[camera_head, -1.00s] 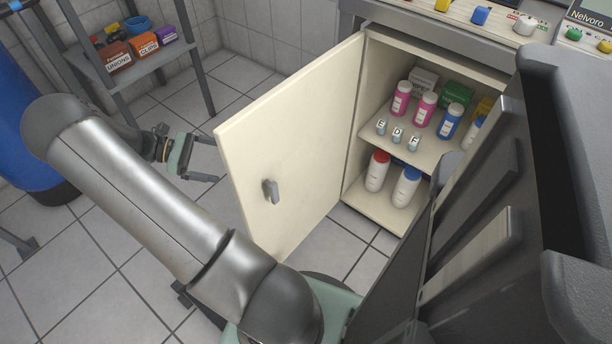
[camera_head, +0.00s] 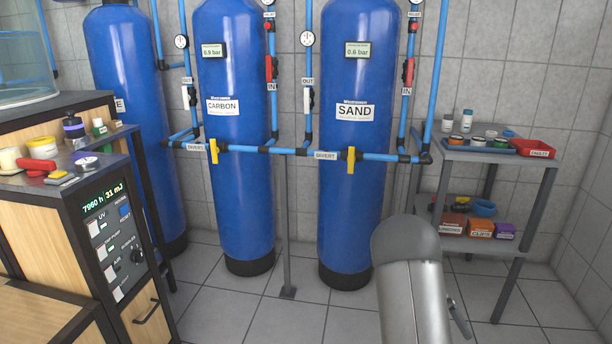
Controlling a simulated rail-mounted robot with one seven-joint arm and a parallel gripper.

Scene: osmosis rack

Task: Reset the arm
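My arm rises from the bottom edge in the head view, with its silver link and dark rounded joint in front of the floor. Only a small dark piece of what looks like my gripper (camera_head: 458,316) shows just right of the arm link. The rest is hidden behind the arm, so its fingers and anything between them cannot be made out. It appears over the floor, apart from the tanks and the shelf.
Blue tanks, including the carbon tank (camera_head: 236,190) and sand tank (camera_head: 347,200), stand along the wall with blue pipes and yellow valves. A grey shelf (camera_head: 505,160) with boxes stands right. A control cabinet (camera_head: 125,250) stands left. Tiled floor (camera_head: 235,310) is clear between.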

